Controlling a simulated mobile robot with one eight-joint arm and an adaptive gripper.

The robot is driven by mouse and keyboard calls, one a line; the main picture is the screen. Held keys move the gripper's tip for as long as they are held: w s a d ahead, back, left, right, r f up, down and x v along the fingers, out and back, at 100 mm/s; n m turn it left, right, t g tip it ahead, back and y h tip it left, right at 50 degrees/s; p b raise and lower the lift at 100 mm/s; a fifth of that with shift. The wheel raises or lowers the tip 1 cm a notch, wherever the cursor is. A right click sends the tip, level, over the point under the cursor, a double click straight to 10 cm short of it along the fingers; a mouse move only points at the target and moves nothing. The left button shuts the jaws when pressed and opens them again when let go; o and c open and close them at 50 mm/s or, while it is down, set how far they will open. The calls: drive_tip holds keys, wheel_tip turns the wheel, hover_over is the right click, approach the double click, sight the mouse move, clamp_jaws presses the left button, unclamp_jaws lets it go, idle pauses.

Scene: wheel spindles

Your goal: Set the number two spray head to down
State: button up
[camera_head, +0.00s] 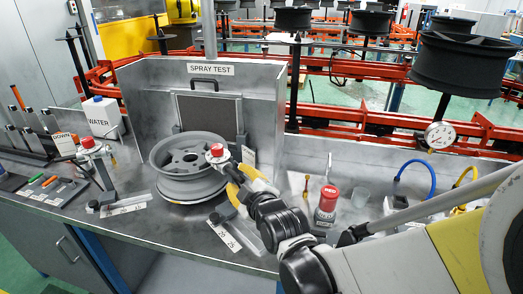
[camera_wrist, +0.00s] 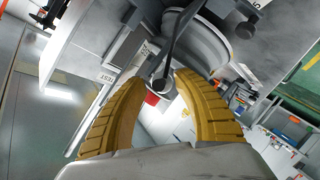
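Two spray heads with red caps show in the head view. One (camera_head: 88,143) is at the left; the other (camera_head: 217,151) is in front of the wheel (camera_head: 187,177). My gripper (camera_head: 229,172) is right beside the wheel-side head, its yellow fingers apart. In the wrist view my gripper (camera_wrist: 164,76) shows its curved fingers parted, with a grey ring and dark rod (camera_wrist: 161,88) between or just beyond their tips. A red cap (camera_wrist: 152,99) shows there too. I cannot tell whether the fingers touch the spray head. The small base labels are too blurred to read surely.
The grey SPRAY TEST box (camera_head: 262,100) stands behind the wheel. A WATER container (camera_head: 102,117) is at left. Bare bench (camera_head: 165,230) lies in front.

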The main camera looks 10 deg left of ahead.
drive_tip(key=shift+w+a+f, duration=0.1)
drive_tip(key=shift+w+a, duration=0.1)
drive_tip(key=shift+w, duration=0.1)
